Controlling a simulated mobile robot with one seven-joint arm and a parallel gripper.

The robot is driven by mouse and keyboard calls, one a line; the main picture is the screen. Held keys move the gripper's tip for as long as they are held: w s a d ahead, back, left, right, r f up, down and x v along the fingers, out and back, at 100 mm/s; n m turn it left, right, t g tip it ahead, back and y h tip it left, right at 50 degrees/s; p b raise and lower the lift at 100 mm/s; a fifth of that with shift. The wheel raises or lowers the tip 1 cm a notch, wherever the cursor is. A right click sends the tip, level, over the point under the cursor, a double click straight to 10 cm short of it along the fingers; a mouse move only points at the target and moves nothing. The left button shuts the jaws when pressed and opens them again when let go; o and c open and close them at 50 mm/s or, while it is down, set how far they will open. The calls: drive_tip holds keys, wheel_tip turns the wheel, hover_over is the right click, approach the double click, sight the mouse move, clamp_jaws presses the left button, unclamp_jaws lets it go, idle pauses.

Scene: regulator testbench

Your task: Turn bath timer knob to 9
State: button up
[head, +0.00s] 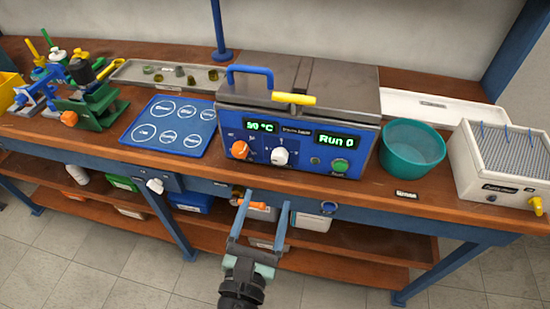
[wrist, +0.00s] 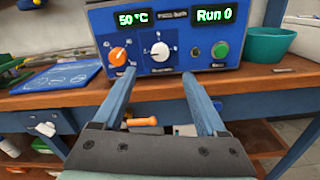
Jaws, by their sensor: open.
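The blue bath unit (head: 303,165) stands on the bench with a grey lid and a front panel. Its displays read "50 °C" and "Run 0". The panel carries an orange knob (head: 240,150) at the left and a white knob (head: 279,156) in the middle with marks around it; the white knob's pointer looks roughly upward. Both show in the wrist view, orange (wrist: 118,56) and white (wrist: 160,51). Which one is labelled timer is too small to read. My gripper (head: 266,197) is open and empty, in front of and below the panel, touching neither knob.
A green button (head: 340,166) sits right of the knobs. A teal bowl (head: 411,150) and a white box with a grille (head: 502,160) stand to the right. A blue mat with circles (head: 170,125) lies left. The bench's front edge (head: 380,192) is near my fingers.

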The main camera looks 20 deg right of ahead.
sight(279, 161)
drive_tip(key=x, duration=1)
drive_tip(key=shift+w+d, duration=0.2)
clamp_jaws()
